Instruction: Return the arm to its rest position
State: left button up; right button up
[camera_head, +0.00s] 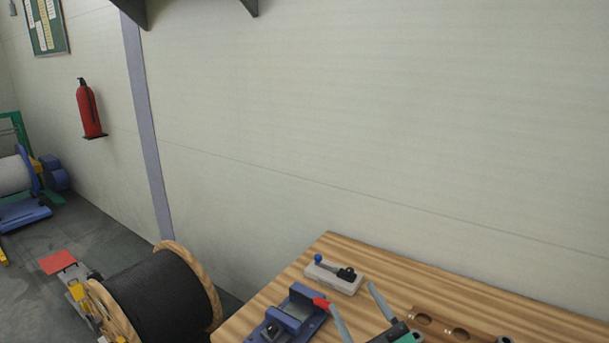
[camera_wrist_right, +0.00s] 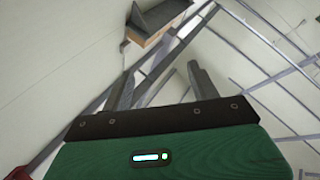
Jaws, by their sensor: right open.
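My right gripper (camera_head: 360,312) shows at the bottom of the head view, above the wooden workbench (camera_head: 300,262). Its two grey fingers are spread apart with nothing between them. In the right wrist view the same gripper (camera_wrist_right: 160,90) has its fingers apart and empty, facing pale wall and roof beams. My left gripper does not show in either view.
A black cable reel (camera_head: 160,298) stands left of the bench. A red extinguisher (camera_head: 89,108) hangs on the wall.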

jog(key=s+d+f+m+g+h, duration=0.3)
jog(key=d+f+m+h, duration=0.25)
jog(key=f, duration=0.25)
jog(key=s+d+f+m+g+h, duration=0.25)
jog(key=d+f+m+h, duration=0.25)
jog(key=d+f+h, duration=0.25)
jog(key=s+f+n+g+y, duration=0.1)
jog(key=s+f+g, duration=0.5)
jog(key=s, duration=0.4)
jog(key=s+f+g+y, duration=0.1)
jog(key=s+f+g, duration=0.5)
jog(key=s, duration=0.4)
jog(key=s+f+x, duration=0.1)
jog(key=s+x, duration=0.3)
jog(key=x, duration=1.2)
jog(key=s+d+f+x, duration=0.1)
jog(key=s+x, duration=0.2)
jog(key=x, duration=1.2)
jog(key=s+d+f+g, duration=0.1)
jog(key=s+d+f, duration=0.2)
jog(key=s+f, duration=1.6)
jog(key=shift+s+d+n+g, duration=0.2)
jog(key=shift+s+n+g, duration=0.15)
